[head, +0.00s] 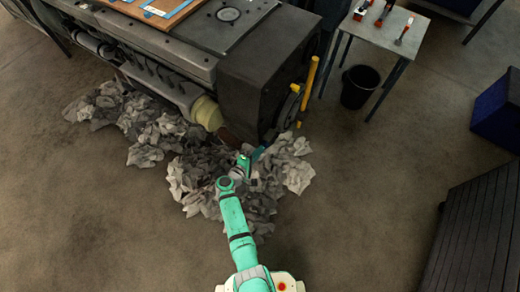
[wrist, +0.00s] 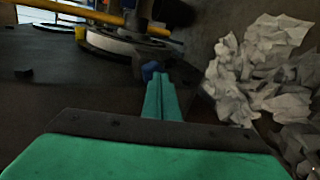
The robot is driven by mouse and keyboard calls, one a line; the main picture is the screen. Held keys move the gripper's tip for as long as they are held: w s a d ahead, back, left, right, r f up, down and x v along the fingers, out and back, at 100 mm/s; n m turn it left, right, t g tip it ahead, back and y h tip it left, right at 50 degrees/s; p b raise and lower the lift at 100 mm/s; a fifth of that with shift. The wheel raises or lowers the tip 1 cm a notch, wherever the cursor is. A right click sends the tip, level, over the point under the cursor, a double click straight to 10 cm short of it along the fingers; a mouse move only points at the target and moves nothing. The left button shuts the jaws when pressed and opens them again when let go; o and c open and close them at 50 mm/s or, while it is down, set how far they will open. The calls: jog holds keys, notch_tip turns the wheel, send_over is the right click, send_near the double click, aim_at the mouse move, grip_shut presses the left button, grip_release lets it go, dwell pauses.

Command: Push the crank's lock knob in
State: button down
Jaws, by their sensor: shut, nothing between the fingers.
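The crank is on the end of the dark engine, with a round disc (head: 290,106) and a yellow bar (head: 308,82). In the wrist view the disc (wrist: 125,47) and the yellow bar (wrist: 65,8) lie at the top. A small blue knob (wrist: 151,69), which looks like the lock knob, sits just below the disc. My gripper (wrist: 160,78) is shut and empty, its green fingertips right at the blue knob. I cannot tell whether they touch it or how far in it is. In the head view my gripper (head: 259,154) is low beside the engine's corner.
Crumpled grey paper or rags (head: 190,165) lie on the floor around the engine's foot and under my arm; they also show at the right of the wrist view (wrist: 265,70). A black bin (head: 360,86) and a small table (head: 385,35) stand to the right. Open floor lies between.

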jog(key=s+a, duration=0.4)
jog(key=s, duration=0.1)
jog(key=shift+s, duration=0.35)
dwell(0.5)
jog(key=shift+w, duration=0.1)
jog(key=s+d+f+m+g+y, duration=0.15)
jog(key=s+f+y, duration=0.3)
jog(key=s, duration=0.75)
jog(key=s+r+m+y, duration=0.2)
jog(key=s+r+m, duration=0.15)
jog(key=s, duration=0.75)
jog(key=s+r+m+t, duration=0.1)
jog(key=s+r, duration=0.3)
jog(key=r, duration=0.6)
jog(key=s+r+m+t+y, duration=0.1)
jog(key=s+r+m+t, duration=0.1)
jog(key=r, duration=0.9)
jog(key=s+r+m+t, duration=0.2)
jog(key=s+r+m, duration=0.2)
jog(key=r, duration=0.6)
jog(key=shift+s+d+r+y, duration=0.2)
jog(key=shift+s+r+y, duration=0.15)
jog(key=shift+s, duration=0.7)
